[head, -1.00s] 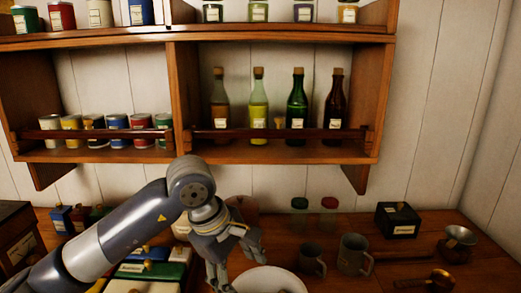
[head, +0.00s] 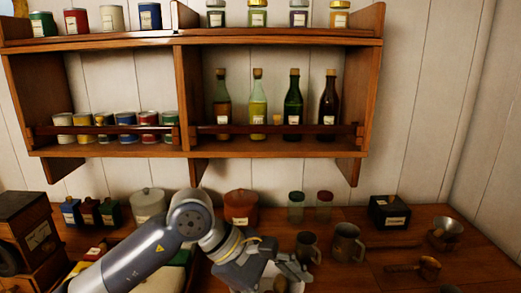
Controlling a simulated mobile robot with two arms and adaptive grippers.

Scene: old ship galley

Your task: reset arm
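My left arm comes in from the bottom left, and its gripper (head: 280,278) is low over the worktop near the bottom edge. Its fingers look spread apart, with nothing seen held between them. The lower finger is partly cut off by the frame. A white bowl (head: 297,287) shows only in small part under and behind the gripper. My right gripper is not in view.
Two mugs (head: 347,243) stand just right of the gripper. Two small jars (head: 324,206), a reddish canister (head: 241,207) and a black box (head: 389,212) stand behind. A wall shelf (head: 270,150) with bottles and tins hangs above. A brass scoop (head: 428,268) lies at right.

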